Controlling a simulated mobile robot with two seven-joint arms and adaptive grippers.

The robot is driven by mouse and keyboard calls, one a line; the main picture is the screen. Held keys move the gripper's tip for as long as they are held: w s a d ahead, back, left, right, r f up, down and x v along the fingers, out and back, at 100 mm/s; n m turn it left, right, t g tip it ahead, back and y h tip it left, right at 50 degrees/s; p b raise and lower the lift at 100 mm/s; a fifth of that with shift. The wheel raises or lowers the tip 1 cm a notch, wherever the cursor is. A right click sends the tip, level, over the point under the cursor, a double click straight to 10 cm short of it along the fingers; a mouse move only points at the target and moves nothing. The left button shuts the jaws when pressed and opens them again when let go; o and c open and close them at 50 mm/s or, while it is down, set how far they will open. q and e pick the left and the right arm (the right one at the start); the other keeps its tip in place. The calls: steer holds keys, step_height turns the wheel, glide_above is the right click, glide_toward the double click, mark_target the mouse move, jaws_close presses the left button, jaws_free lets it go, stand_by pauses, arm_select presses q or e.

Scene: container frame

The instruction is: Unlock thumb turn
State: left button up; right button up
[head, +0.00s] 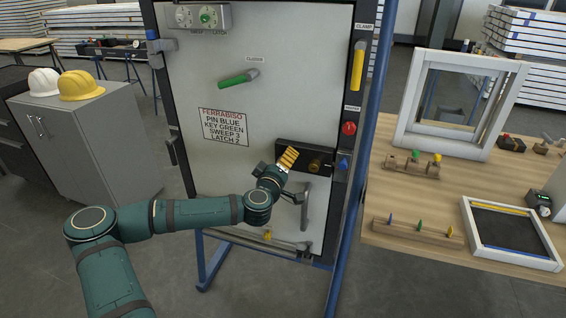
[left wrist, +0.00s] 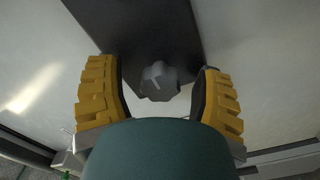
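The thumb turn (left wrist: 158,80) is a small dark knob with a raised grip, on a dark lock plate (left wrist: 150,30) in the left wrist view. In the head view the black lock plate (head: 325,152) sits on the grey door panel (head: 285,110), with a brass round part (head: 315,165) to the right of my gripper; my gripper hides the thumb turn there. My left gripper (head: 288,158) is at the plate's left part. In the left wrist view its yellow-padded fingers (left wrist: 160,95) are apart on either side of the knob, with gaps showing at both sides. My right gripper is not in view.
A vertical grey pull handle (head: 306,208) is just below the plate. A wooden table (head: 385,205) stands at right, a grey cabinet (head: 85,140) at left.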

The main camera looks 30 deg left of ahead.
arm_select(q)
jaws_close()
steer(key=n+p, duration=0.1)
steer(key=n, duration=0.3)
steer(key=n+p, duration=0.1)
steer(key=n, duration=0.3)
steer(key=shift+n, duration=0.3)
steer(key=n, duration=0.4)
steer(key=shift+n, duration=0.3)
steer(key=n, duration=0.4)
steer(key=shift+n+p, duration=0.3)
steer(key=shift+p, duration=0.1)
